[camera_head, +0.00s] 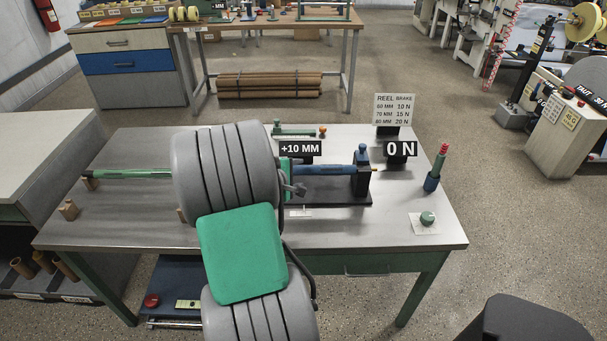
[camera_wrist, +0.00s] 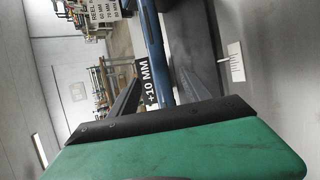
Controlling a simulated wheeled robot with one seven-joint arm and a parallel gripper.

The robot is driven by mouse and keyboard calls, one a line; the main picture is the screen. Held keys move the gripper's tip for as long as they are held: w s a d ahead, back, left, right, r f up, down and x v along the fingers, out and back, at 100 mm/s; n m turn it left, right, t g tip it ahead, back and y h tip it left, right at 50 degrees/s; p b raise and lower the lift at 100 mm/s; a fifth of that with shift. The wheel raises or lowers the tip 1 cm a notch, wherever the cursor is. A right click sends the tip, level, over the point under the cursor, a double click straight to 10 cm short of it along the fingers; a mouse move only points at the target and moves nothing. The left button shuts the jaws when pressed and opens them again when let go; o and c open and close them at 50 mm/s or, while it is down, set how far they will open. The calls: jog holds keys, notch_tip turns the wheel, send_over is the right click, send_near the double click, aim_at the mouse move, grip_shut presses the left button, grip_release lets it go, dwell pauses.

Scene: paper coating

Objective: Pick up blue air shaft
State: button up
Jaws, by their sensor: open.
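The blue air shaft (camera_head: 338,171) lies level above a dark base on the workbench, its right end at a blue upright block (camera_head: 362,178). My arm hides its left part. In the wrist view, the blue air shaft (camera_wrist: 153,38) runs down the upper middle toward my gripper. My gripper (camera_head: 298,189) is open at the shaft's left visible part, close to it. In the wrist view, the dark fingers of my gripper (camera_wrist: 164,84) stand apart, with the shaft appearing between them. I cannot tell whether they touch it.
A green shaft (camera_head: 130,173) lies on the bench's left side. The +10 MM sign (camera_head: 300,149) stands just behind my gripper. The 0 N sign (camera_head: 400,149) and a blue-and-red post (camera_head: 436,170) stand to the right.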

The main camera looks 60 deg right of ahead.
aim_at(302, 171)
jog(key=x, duration=0.6)
jog(key=shift+w+d+f+p, duration=0.1)
jog(key=shift+w+d+p, duration=0.05)
jog(key=shift+w+p, duration=0.25)
jog(key=shift+c, duration=0.4)
grip_shut()
dwell(0.4)
